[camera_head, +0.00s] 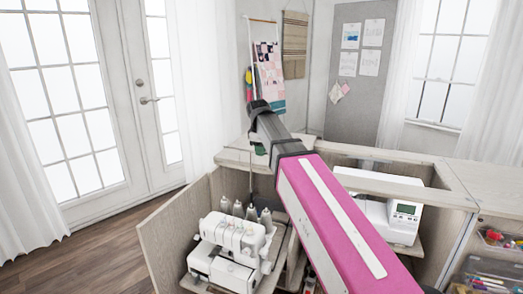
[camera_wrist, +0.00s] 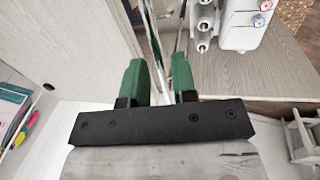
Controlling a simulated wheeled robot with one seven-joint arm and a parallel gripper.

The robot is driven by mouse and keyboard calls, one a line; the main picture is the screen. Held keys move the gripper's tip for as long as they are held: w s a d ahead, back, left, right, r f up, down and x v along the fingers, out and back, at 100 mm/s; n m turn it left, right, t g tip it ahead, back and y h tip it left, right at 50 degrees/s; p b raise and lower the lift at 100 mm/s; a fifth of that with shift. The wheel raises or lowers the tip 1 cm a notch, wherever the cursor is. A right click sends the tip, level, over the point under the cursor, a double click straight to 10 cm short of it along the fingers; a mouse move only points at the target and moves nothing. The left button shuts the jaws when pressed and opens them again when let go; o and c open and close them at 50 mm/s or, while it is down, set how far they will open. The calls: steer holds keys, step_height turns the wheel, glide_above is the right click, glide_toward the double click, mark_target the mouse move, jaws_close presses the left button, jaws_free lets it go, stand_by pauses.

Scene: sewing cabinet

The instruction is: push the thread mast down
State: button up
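The white serger (camera_head: 232,245) stands on a shelf in the open cabinet, with several thread cones (camera_head: 251,212) at its back. A thin upright rod, which looks like the thread mast (camera_head: 251,184), rises behind the cones toward my gripper (camera_head: 258,149). My arm hides most of the gripper in the head view. In the wrist view my gripper's green fingers (camera_wrist: 159,82) stand apart with nothing clearly held. Thin metal rods show beyond and between them; I cannot tell whether a finger touches one. The serger (camera_wrist: 240,22) is at the top right there.
A second white sewing machine (camera_head: 402,219) sits in the right bay. The cabinet top (camera_head: 240,158) and left panel (camera_head: 163,236) border the serger bay closely. Bins of supplies (camera_head: 495,272) stand at the right. The floor at left (camera_head: 95,262) is free.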

jaws_close()
steer(key=shift+f, duration=0.15)
step_height(320, 180, down, 19)
stand_by(0.3)
steer(key=shift+f, duration=0.15)
steer(key=shift+o, duration=1.5)
jaws_free()
step_height(320, 180, up, 11)
steer(key=s, duration=0.2)
steer(key=shift+a+f, duration=0.15)
steer(key=shift+a, duration=0.25)
